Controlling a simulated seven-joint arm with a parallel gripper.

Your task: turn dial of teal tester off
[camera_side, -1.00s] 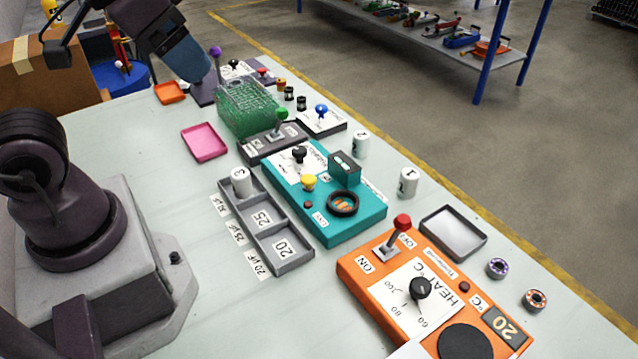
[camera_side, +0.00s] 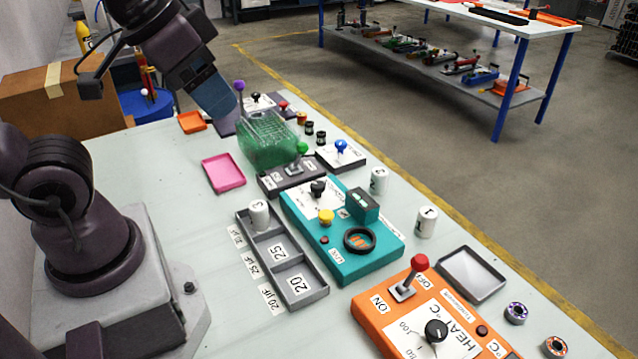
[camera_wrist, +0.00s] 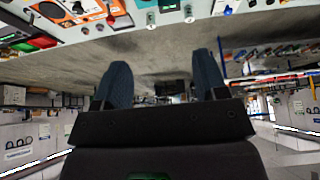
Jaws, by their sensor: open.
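The teal tester (camera_side: 356,267) lies on the middle of the table in the side view. On its top are a white panel with a black dial (camera_side: 318,188), a yellow knob (camera_side: 326,216), a dark ring socket (camera_side: 359,240) and a small box-shaped part (camera_side: 362,204). My gripper (camera_side: 222,108) is at the far end of the table, beyond the green basket and well apart from the tester. In the wrist view the two blue fingers of my gripper (camera_wrist: 163,85) are spread with nothing between them.
An orange heater box (camera_side: 367,325) with a red-knobbed lever stands nearest. A grey compartment tray (camera_side: 308,293) lies left of the tester; white cylinders (camera_side: 427,222) stand right of it. A green basket (camera_side: 266,142) and a pink tray (camera_side: 223,173) lie farther back.

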